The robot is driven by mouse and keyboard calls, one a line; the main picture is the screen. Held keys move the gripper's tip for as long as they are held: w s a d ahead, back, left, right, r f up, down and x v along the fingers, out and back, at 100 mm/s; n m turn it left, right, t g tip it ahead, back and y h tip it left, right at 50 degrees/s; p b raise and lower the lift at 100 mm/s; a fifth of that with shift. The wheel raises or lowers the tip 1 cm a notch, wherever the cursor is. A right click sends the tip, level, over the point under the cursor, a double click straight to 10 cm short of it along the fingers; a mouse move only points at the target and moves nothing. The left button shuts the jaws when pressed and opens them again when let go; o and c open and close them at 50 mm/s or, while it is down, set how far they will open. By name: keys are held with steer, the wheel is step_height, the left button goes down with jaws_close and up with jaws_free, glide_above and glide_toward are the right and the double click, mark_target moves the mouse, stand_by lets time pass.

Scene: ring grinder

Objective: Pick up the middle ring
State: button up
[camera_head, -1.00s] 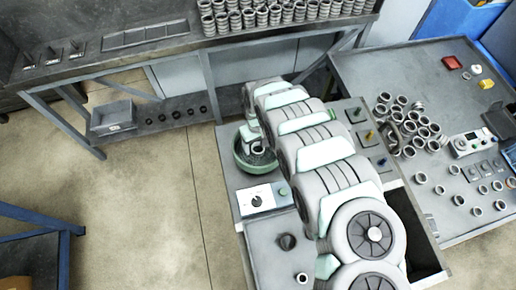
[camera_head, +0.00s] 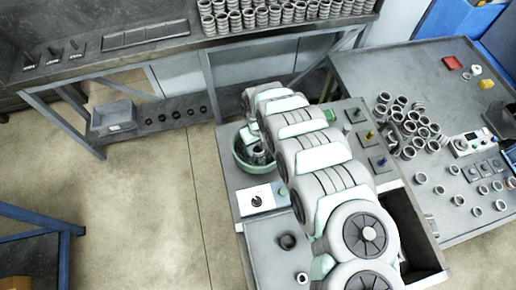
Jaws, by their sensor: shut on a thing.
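Many grey metal rings show, and I cannot tell which is the middle ring. Some rings (camera_head: 258,158) sit in a round green bowl (camera_head: 246,167) on the machine's table, partly covered by my arm. A single small ring (camera_head: 302,278) lies at the table's front. My arm reaches from the bottom right up across the table and hides much of it. My gripper's jaws are hidden behind the arm, so I cannot see what they hold. A small green part (camera_head: 330,115) shows at the arm's right side; I cannot tell what it is.
A right-hand table (camera_head: 350,75) holds a heap of rings (camera_head: 408,125), several spaced rings and a control box (camera_head: 465,143). A back shelf holds rows of rings (camera_head: 262,15). A white control box (camera_head: 257,199) stands before the bowl. An open dark bin (camera_head: 408,225) is right of my arm.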

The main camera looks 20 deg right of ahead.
jaws_close()
steer(key=shift+r, duration=0.15)
